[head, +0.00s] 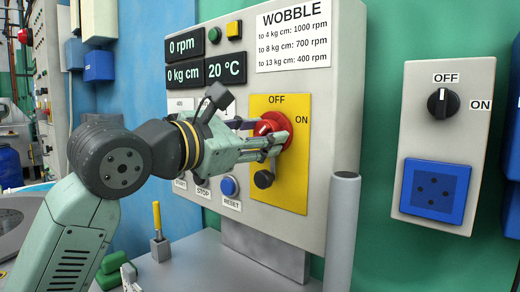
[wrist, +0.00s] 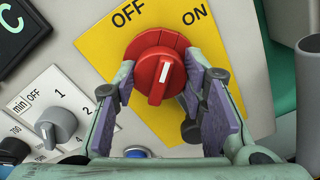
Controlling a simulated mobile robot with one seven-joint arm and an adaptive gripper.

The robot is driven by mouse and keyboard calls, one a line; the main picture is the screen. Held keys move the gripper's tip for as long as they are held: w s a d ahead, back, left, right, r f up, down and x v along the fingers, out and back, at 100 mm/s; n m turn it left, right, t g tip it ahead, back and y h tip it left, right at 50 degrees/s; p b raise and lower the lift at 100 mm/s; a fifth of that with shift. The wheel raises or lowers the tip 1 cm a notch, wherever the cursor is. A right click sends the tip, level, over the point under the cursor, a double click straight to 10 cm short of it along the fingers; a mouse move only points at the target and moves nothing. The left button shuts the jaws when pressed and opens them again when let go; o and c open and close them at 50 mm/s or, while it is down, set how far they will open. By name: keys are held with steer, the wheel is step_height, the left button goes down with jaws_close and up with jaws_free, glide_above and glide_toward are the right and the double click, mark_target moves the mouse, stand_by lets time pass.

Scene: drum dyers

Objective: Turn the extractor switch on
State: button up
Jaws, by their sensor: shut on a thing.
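A red rotary switch (head: 270,124) sits on a yellow plate (head: 293,183) marked OFF and ON, on the grey control panel. My gripper (head: 264,136) is shut on the red switch. In the wrist view, its purple-padded fingers stand on both sides of the red knob (wrist: 158,78), and the knob's white mark points up, roughly between the OFF and ON labels. A separate grey box (head: 446,180) on the right carries a black knob (head: 442,102), also marked OFF and ON, with its pointer up toward OFF. No extractor label is readable on either switch.
A blue socket (head: 435,190) is below the black knob. A grey upright pipe (head: 342,230) stands in front of the panel's right edge. A blue button (head: 229,187) and a grey dial (wrist: 57,125) are near the gripper. A yellow-handled tool (head: 157,220) stands on the bench.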

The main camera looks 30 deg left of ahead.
steer(key=m+b, duration=0.2)
steer(key=m, duration=0.2)
steer(key=shift+f+m, duration=0.1)
steer(key=shift+m, duration=0.2)
steer(key=shift+m+b, duration=0.45)
steer(key=shift+m, duration=1.55)
steer(key=o, duration=1.2)
steer(key=shift+c, duration=0.2)
steer(key=s+a, duration=0.1)
steer(key=s, duration=1.1)
steer(key=shift+a, duration=0.3)
